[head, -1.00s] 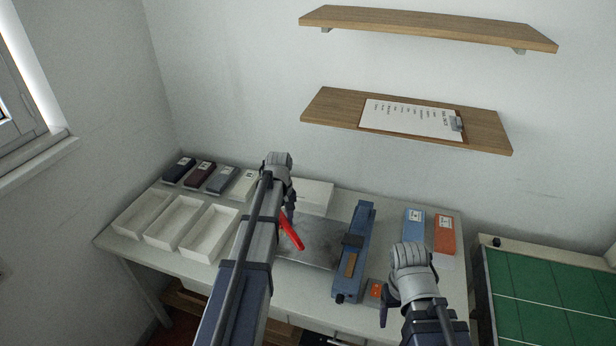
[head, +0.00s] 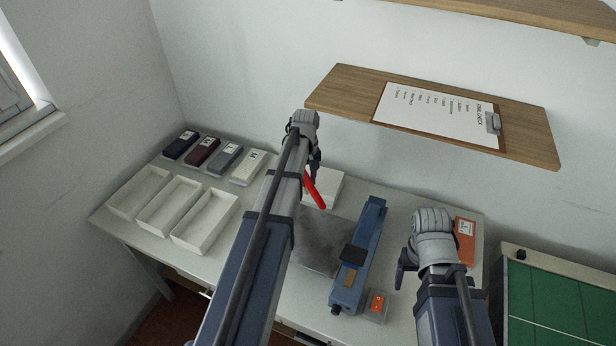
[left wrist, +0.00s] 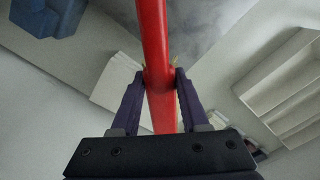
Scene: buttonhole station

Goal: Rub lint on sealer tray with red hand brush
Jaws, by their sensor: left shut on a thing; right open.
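The sealer tray (head: 318,252) is a flat grey plate with dark smudges, on the bench left of the blue sealer (head: 362,250). My left gripper (head: 314,166) is shut on the red hand brush (head: 316,190), whose handle slants down above the back of the tray, in front of a white box. In the left wrist view the red handle (left wrist: 155,45) runs between the two fingers (left wrist: 160,85). The bristles are not visible, and I cannot make out separate lint. My right gripper (head: 403,268) is open and empty, right of the sealer.
White open bins (head: 205,222) stand at the left, with several small labelled boxes (head: 228,158) behind them. A white box (head: 328,186) sits behind the tray. An orange-topped clear box (head: 376,304) is beside the sealer. A shelf with a clipboard (head: 437,112) hangs above.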

